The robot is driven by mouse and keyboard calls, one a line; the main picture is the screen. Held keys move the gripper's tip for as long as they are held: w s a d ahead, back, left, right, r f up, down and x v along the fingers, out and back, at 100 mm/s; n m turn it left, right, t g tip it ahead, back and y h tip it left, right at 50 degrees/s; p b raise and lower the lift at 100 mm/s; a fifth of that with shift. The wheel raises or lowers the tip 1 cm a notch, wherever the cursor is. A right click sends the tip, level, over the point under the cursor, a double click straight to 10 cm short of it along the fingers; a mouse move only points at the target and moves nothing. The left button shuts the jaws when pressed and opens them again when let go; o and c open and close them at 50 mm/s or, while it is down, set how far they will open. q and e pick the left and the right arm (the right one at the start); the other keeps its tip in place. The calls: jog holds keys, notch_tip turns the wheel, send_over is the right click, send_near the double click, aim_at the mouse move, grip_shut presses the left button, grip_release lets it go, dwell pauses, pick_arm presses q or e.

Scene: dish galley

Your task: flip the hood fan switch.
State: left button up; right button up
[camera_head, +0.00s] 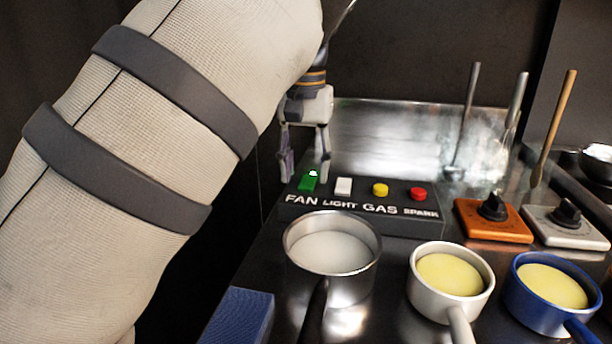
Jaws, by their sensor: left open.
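The hood fan switch (309,182) is a green rocker with a lit white spot on its top, above the label FAN. It sits at the left end of a black control box (350,218). My left gripper (305,178) points down with its two fingers apart and nothing between them. Its fingertips are close around or just behind the green switch; I cannot tell whether they touch it. My left arm comes in from the left and covers much of the view. My right gripper does not show.
A white LIGHT switch (343,186), a yellow GAS button (380,190) and a red SPARK button (418,194) share the box. A steel pot (376,262), a cream pot (418,300) and a blue pot (518,312) stand in front. Orange (488,232) and grey (572,240) knob plates lie right.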

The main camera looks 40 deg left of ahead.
pick_arm(q)
jog(key=shift+f, duration=1.15)
grip_shut()
jog(key=shift+w+g, duration=0.15)
jog(key=shift+g, duration=0.15)
jog(key=shift+w+a+f+g+h+b, duration=0.1)
jog(key=shift+w+g+h+b, duration=0.05)
jog(key=shift+g+h+b, duration=0.3)
jog(key=shift+w+a+f+g+h+b, duration=0.1)
jog(key=shift+g+h+b, duration=0.2)
jog(key=shift+g, duration=0.25)
jog(key=shift+r, duration=0.45)
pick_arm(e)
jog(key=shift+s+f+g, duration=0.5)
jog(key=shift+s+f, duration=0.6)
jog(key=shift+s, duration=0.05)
pick_arm(q)
grip_release()
